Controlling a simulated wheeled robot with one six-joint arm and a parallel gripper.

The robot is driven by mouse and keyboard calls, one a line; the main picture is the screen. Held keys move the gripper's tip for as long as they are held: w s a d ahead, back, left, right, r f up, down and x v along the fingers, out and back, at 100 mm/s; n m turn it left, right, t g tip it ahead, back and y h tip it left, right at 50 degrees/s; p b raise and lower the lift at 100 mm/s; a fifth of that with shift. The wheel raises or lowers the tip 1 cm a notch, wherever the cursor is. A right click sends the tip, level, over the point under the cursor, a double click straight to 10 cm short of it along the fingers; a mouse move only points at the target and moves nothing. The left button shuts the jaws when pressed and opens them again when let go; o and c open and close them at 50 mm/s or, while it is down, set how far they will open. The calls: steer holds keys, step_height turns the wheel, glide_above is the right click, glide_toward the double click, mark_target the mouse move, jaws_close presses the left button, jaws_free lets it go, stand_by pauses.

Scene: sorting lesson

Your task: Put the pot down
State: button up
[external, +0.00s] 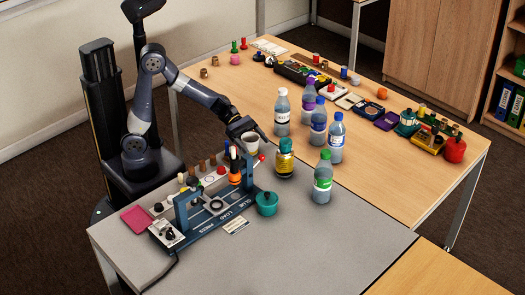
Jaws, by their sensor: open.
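My gripper (245,130) is at the end of my arm, over the near-left part of the wooden table. A small pale grey pot (250,143) stands upright just below and beside the fingertips. The jaws are open; whether a finger still touches the pot cannot be told at this size. The pot's base is partly hidden by the things in front of it. A second pot-like thing, teal with a lid knob (267,204), sits on the grey table right of the press.
A blue press (210,208) stands on the grey table (310,245). Several bottles, one with a white cap (282,112), stand right of my gripper. Many small items line the wooden table's far side. The grey table's front right is clear.

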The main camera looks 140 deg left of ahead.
steer(key=shift+s+r, duration=0.1)
steer(key=shift+r, duration=0.15)
steer(key=p+v, duration=0.2)
steer(key=v, duration=0.9)
steer(key=shift+s+p, duration=0.35)
steer(key=shift+s, duration=0.05)
steer(key=b+x, duration=0.2)
steer(key=x, duration=0.9)
steer(key=shift+w+f+b, duration=0.2)
steer(key=shift+w+b, duration=0.15)
steer(key=shift+w+r, duration=0.2)
steer(key=shift+w, duration=0.1)
steer(key=shift+s+r+p, duration=0.15)
steer(key=shift+r+p, duration=0.75)
steer(key=shift+r, duration=1.05)
steer(key=shift+f, duration=0.1)
